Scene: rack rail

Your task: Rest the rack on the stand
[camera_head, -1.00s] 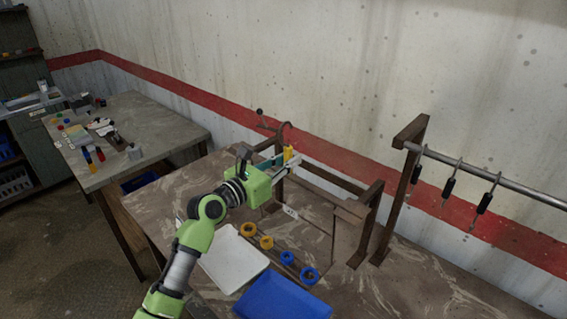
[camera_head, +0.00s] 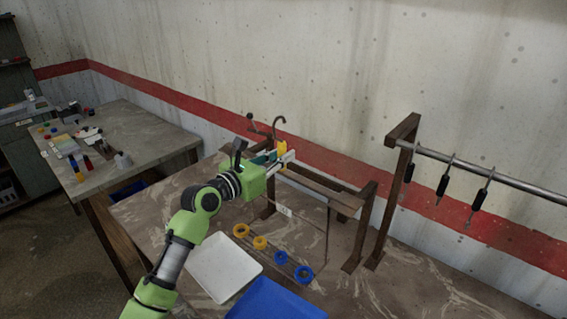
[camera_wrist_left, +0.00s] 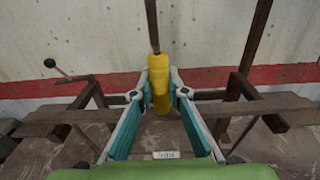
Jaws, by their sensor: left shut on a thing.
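My left gripper (camera_head: 284,158) is shut on the yellow grip (camera_head: 283,147) of the rack, below its dark hook (camera_head: 279,122). The yellow grip also shows between the fingers in the left wrist view (camera_wrist_left: 160,92), with a dark rod rising above it. Thin rods (camera_head: 327,240) run down to the rack's low bar, which carries yellow rings (camera_head: 260,243) and blue rings (camera_head: 280,257). The brown stand (camera_head: 360,228) has posts and long beams beside and behind the grip. My arm hides part of the rack and stand. I cannot tell whether they touch. My right gripper is not in view.
A white tray (camera_head: 222,268) and a blue tray (camera_head: 270,302) lie on the table in front. At right, a metal rail (camera_head: 500,178) on a brown post (camera_head: 392,205) carries dark hanging hooks. A second table (camera_head: 130,130) with small items stands at left.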

